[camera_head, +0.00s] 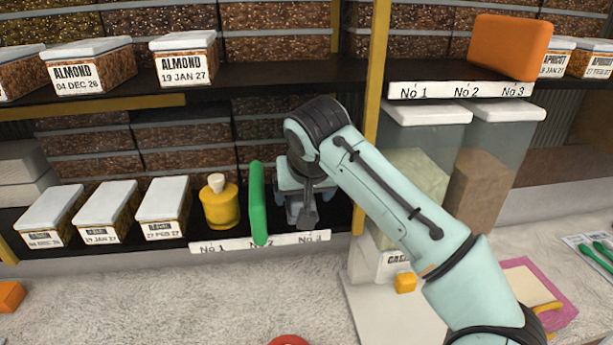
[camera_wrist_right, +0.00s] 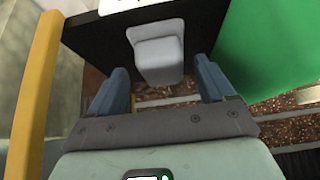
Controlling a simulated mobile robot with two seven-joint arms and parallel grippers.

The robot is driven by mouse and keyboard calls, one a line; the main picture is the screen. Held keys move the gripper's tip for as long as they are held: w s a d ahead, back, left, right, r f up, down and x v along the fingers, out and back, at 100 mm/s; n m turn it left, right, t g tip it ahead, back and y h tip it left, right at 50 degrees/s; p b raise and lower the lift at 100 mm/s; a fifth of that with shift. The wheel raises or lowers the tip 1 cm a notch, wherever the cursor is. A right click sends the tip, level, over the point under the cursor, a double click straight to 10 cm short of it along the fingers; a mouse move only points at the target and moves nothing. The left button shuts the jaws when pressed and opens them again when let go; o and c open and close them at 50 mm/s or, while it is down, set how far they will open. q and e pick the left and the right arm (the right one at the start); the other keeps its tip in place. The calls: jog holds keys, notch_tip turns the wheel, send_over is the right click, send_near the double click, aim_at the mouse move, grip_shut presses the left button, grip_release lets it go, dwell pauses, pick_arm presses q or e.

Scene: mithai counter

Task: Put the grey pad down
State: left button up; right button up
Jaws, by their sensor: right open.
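The grey pad (camera_wrist_right: 158,58) shows in the right wrist view as a pale grey block on the dark shelf, between my right gripper's two blue fingers (camera_wrist_right: 160,85). The fingers are open, one on each side of it, with a small gap at each side. In the head view my right gripper (camera_head: 306,205) reaches down at the lower shelf over the No 3 place, just right of an upright green board (camera_head: 257,204). There my gripper and wrist largely hide the pad. My left gripper is not in view.
A yellow bottle (camera_head: 220,203) stands left of the green board. A yellow post (camera_head: 371,110) rises close to my right arm. An orange block (camera_head: 510,47) lies on the upper shelf. White-lidded boxes (camera_head: 105,210) fill the lower shelf's left side.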

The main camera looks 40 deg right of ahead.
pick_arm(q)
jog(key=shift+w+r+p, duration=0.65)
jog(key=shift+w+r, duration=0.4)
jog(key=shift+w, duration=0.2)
pick_arm(e)
jog(key=v, duration=1)
jog(key=shift+r, duration=0.3)
jog(key=shift+a, duration=0.1)
jog(key=shift+s, duration=0.15)
